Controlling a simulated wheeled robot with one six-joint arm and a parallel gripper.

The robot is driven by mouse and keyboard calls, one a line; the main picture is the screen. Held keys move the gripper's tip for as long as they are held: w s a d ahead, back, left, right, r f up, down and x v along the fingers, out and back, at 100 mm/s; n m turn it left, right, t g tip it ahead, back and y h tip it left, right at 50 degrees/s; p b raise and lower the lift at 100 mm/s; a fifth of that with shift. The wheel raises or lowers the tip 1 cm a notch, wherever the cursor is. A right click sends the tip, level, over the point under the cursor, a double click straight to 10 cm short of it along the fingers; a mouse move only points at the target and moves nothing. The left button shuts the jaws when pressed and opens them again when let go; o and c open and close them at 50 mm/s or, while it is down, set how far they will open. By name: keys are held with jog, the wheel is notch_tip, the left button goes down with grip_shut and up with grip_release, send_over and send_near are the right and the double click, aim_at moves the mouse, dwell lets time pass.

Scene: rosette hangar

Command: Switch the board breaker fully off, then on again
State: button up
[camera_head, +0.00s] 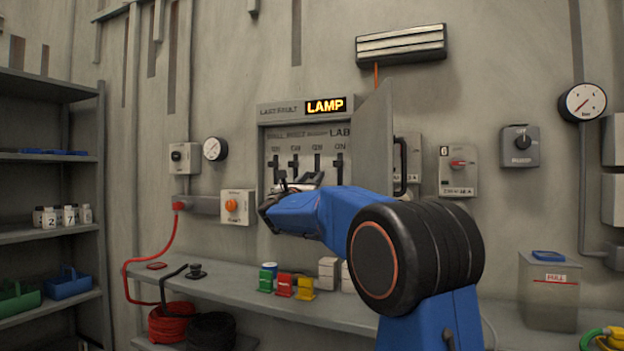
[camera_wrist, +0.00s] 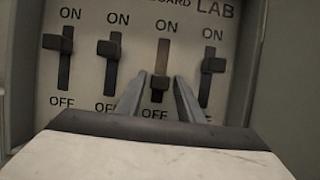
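The breaker panel (camera_head: 302,108) on the wall has a row of several lever switches under its labels, with ON above and OFF below each. In the wrist view the board breaker's handle (camera_wrist: 158,84) is the third from the left, at the lower, OFF end of its slot. The handles of the neighbours (camera_wrist: 108,48) sit higher, towards ON. My gripper (camera_wrist: 157,88) reaches up to the panel, with one finger on each side of the board breaker's handle. The fingers stand apart, and gaps show beside the handle. In the head view my arm hides the lower panel.
The panel's grey door (camera_head: 372,137) stands open on the right, close to my arm. A shelf (camera_head: 232,280) with small coloured blocks runs below. An orange-knobbed box (camera_head: 236,206) is left of the panel.

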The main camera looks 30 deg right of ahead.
grip_shut()
jog(key=shift+r, duration=2.25)
jog(key=shift+o, duration=1.8)
grip_release()
jog(key=v, duration=1.7)
jog(key=shift+f, duration=0.25)
jog(key=shift+s+a, duration=0.1)
jog(key=shift+a, duration=0.05)
